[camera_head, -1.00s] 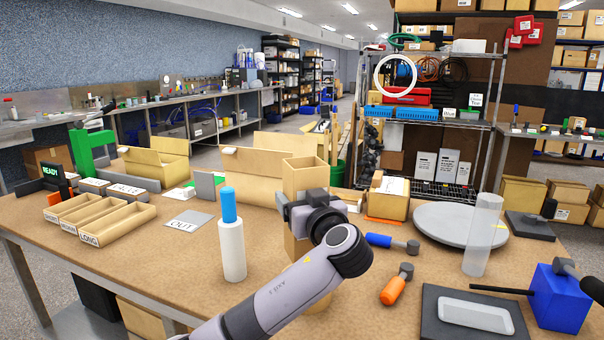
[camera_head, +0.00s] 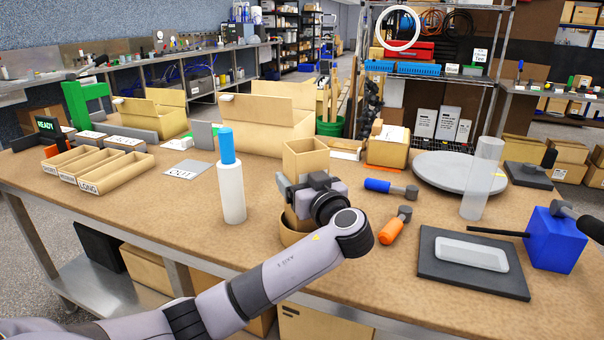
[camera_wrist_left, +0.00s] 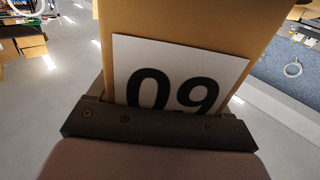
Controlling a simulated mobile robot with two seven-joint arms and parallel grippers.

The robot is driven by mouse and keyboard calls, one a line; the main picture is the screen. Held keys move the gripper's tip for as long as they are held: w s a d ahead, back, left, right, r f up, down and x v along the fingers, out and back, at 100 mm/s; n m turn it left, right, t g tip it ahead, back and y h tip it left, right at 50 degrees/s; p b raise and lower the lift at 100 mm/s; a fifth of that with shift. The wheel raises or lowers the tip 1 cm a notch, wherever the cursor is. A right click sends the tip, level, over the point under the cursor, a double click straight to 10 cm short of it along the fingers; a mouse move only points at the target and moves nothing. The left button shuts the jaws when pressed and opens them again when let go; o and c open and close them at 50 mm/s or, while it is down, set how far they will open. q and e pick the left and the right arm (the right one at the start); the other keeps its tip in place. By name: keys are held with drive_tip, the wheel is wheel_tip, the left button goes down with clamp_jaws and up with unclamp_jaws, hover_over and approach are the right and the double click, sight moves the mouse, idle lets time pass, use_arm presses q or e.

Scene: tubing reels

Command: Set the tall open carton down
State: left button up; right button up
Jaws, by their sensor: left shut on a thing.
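The tall open carton (camera_head: 305,158) is tan cardboard, upright, its open top facing up, over the middle of the workbench (camera_head: 330,268). My left gripper (camera_head: 310,190) is shut on it at mid-height from the near side and hides much of its lower part. A rounded tan piece (camera_head: 294,238) shows below the gripper; I cannot tell what it belongs to, or whether the carton touches the bench. In the left wrist view the carton wall (camera_wrist_left: 190,20) bears a white label (camera_wrist_left: 180,75) with black digits, partly covered by the dark gripper bar. My right gripper is not in view.
A white bottle with blue cap (camera_head: 230,185) stands left of the carton. A blue-handled tool (camera_head: 378,186) and an orange-handled tool (camera_head: 390,231) lie to its right. A large open box (camera_head: 262,135) is behind. A grey round plate (camera_head: 440,170) and a dark pad (camera_head: 435,278) lie farther right.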

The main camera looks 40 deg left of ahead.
use_arm(q)
drive_tip(key=shift+f+b, duration=0.7)
drive_tip(key=shift+f, duration=0.05)
idle(0.4)
drive_tip(key=o, duration=1.1)
